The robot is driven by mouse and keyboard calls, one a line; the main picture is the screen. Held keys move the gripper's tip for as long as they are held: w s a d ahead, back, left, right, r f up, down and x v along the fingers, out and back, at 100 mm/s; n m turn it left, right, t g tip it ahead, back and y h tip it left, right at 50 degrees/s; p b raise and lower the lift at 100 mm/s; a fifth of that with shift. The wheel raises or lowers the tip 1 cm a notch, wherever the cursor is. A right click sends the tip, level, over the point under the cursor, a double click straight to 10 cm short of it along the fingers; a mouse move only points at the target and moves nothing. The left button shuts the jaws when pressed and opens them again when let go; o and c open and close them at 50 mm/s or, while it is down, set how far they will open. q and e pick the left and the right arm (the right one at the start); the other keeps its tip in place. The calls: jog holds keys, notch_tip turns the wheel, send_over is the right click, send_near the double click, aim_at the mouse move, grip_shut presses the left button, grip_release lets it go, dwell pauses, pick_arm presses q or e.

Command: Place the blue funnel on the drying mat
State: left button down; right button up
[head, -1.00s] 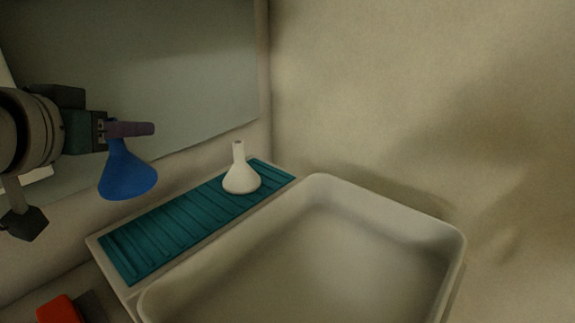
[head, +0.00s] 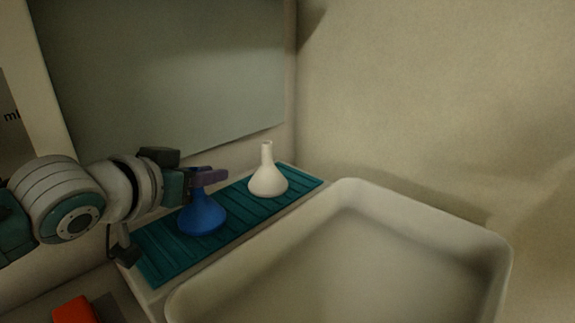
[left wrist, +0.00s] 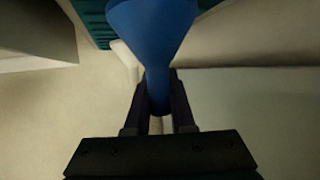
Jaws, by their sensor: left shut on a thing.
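The blue funnel (head: 203,217) is upright, wide end down, over the middle of the teal ribbed drying mat (head: 160,262) in the head view. I cannot tell whether its rim touches the mat. My left gripper (head: 208,176) is shut on the funnel's narrow stem from the left. In the left wrist view, the fingers (left wrist: 160,105) close on both sides of the stem, and the blue cone (left wrist: 152,25) widens away from them. My right gripper is not in view.
A white funnel (head: 268,178) stands upright on the mat's far end, right of the blue one. A large pale sink basin (head: 345,262) lies right of the mat. A grey panel (head: 165,75) is on the wall behind. A red object (head: 75,311) sits at lower left.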

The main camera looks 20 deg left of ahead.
pick_arm(q)
jog(key=shift+f, duration=0.15)
jog(key=c, duration=0.8)
grip_release()
jog(key=shift+o, duration=0.2)
jog(key=shift+s+r, duration=0.1)
jog(key=shift+r, duration=0.1)
jog(key=p+v, duration=0.2)
jog(key=v, duration=0.9)
jog(key=shift+s, duration=0.4)
